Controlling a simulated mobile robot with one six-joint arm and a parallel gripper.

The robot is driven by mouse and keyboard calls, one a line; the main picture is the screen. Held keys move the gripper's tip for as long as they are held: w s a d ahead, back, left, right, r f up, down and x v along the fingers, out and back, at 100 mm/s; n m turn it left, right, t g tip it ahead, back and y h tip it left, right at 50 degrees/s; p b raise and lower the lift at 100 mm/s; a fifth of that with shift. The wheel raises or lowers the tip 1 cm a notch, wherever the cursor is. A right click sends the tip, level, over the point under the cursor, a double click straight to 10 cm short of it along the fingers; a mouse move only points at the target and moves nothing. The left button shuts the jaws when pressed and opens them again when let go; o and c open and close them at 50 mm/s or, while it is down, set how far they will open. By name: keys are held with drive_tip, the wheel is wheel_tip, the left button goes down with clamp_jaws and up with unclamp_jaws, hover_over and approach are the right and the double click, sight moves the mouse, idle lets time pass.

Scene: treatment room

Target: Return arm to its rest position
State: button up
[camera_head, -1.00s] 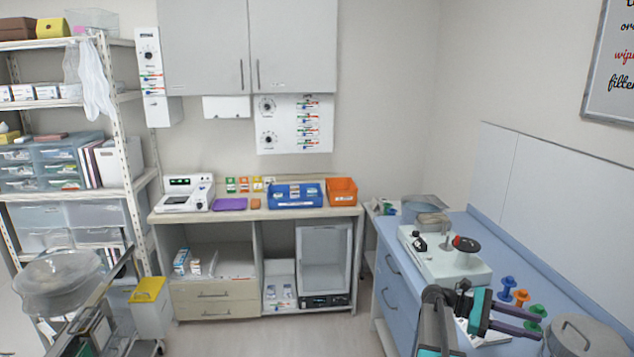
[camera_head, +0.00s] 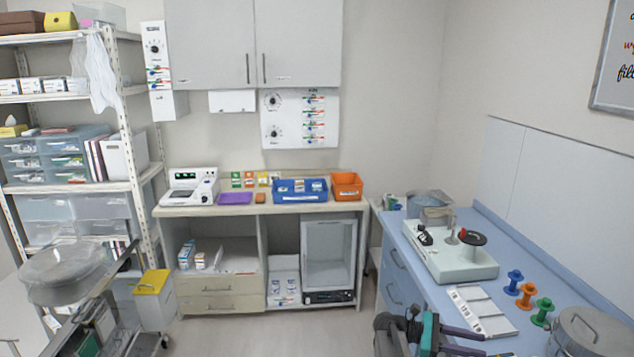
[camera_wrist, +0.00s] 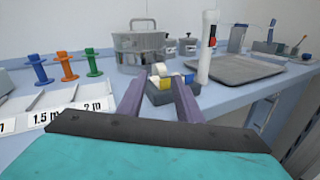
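My gripper (camera_head: 478,344) is low at the right of the head view, over the front part of the blue counter (camera_head: 409,256). Its two purple fingers are apart, with nothing seen held between them. In the wrist view my gripper (camera_wrist: 158,82) points across the counter, fingers spread. A small grey holder with white, yellow and blue items (camera_wrist: 160,92) shows beyond and between the fingertips. Part of my arm is cut off by the lower edge of the head view.
Blue (camera_head: 514,283), orange (camera_head: 525,296) and green (camera_head: 543,312) spools stand near a white labelled tray (camera_head: 482,312). A scale-like device (camera_head: 460,262) stands behind, a lidded metal pot (camera_head: 590,335) at right. Open floor (camera_head: 250,335) lies left of the counter.

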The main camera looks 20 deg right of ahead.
drive_tip(key=s+a+f+n+t+y+b, duration=0.2)
drive_tip(key=s+a+f, duration=0.1)
drive_tip(key=a+f, duration=1)
drive_tip(key=s+a+f+n+t+y+b, duration=0.1)
drive_tip(key=s+a+f+t+y+b, duration=0.15)
drive_tip(key=a+f, duration=1.1)
drive_tip(key=s+a+f+m+y+b, duration=0.1)
drive_tip(key=s+a+f+m+y, duration=0.3)
drive_tip(key=a+f, duration=0.5)
drive_tip(key=s+a+f+m+y, duration=0.5)
drive_tip(key=s+a+f+m, duration=0.2)
drive_tip(key=a, duration=0.5)
wheel_tip(320, 180, down, 2)
drive_tip(key=shift+t+b, duration=0.35)
drive_tip(key=shift+t, duration=0.1)
drive_tip(key=shift+d, duration=0.2)
